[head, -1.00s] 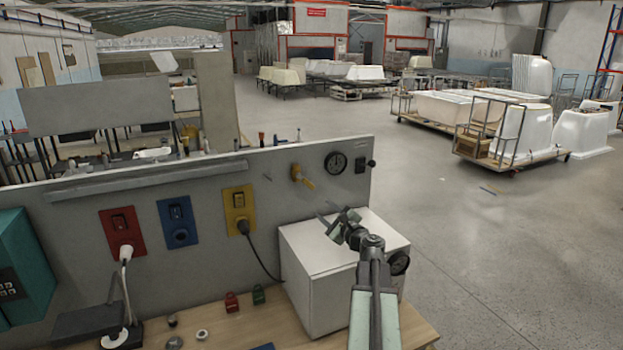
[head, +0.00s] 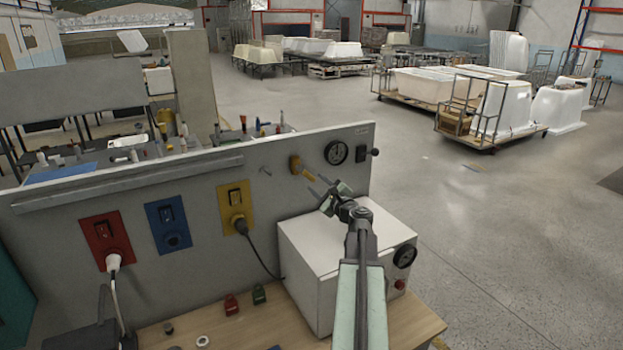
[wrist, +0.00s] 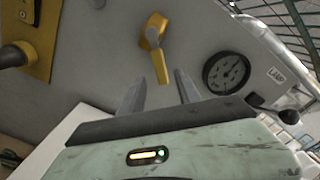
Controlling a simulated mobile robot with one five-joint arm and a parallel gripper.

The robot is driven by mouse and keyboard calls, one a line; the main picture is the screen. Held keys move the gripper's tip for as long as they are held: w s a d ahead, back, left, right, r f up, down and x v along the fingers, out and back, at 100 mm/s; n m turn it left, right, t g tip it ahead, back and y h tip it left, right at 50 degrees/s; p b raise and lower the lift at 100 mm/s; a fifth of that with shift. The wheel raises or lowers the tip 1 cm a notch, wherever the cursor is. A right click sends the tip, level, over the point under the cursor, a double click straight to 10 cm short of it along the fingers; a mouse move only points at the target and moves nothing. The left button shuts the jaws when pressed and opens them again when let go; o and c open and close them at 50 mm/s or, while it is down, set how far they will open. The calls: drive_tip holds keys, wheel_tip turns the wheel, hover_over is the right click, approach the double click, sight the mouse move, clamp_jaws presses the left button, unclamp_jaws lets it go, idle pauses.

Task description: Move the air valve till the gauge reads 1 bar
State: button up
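The air valve (head: 298,164) is a yellow lever handle on the grey panel, and it also shows in the wrist view (wrist: 157,42). Its lever points down and slightly right there. The round black gauge (head: 336,152) is on the panel to the right of the valve; it also shows in the wrist view (wrist: 226,72), but its reading is too small to tell. My gripper (head: 322,190) is in front of the panel, just below and right of the valve. In the wrist view its two fingers (wrist: 160,86) are apart with nothing between them, and the lever's end is just beyond the fingertips.
A white box (head: 330,255) with a black dial stands on the wooden bench below my gripper. A black switch (head: 362,153) with a knob is right of the gauge. Red, blue and yellow (head: 237,207) socket plates are to the left, with a cable from the yellow one.

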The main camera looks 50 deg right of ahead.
sight(311, 178)
drive_tip(key=x, duration=0.5)
drive_tip(key=shift+w+d, duration=0.25)
drive_tip(key=shift+s, duration=0.1)
clamp_jaws()
idle(0.9)
